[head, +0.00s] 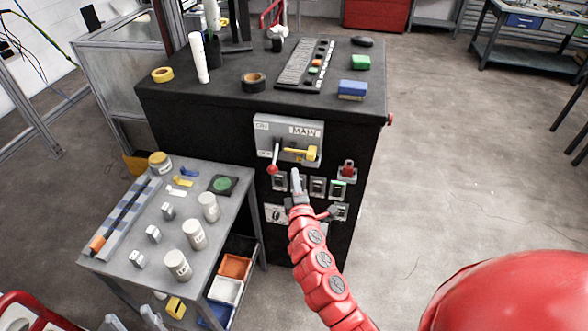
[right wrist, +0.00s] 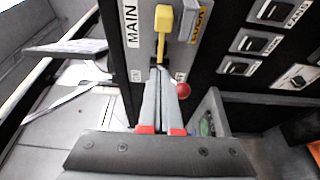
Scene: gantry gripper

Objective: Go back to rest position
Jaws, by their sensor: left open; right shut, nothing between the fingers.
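My right gripper (head: 296,173) is shut and empty in front of the black cabinet (head: 228,130), just below the MAIN panel (head: 262,131). In the right wrist view its closed fingers (right wrist: 158,72) point toward the yellow handle (right wrist: 164,20); whether the tips touch it I cannot tell. The yellow handle also shows in the head view (head: 300,151). A red ball knob (head: 272,169) on a lever is beside the fingers. My left gripper (head: 132,320) is open at the bottom left edge of the head view, low in front of the grey table, partly cut off.
Several switches (head: 318,187) lie around my right gripper. The floor (head: 450,180) at right is open.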

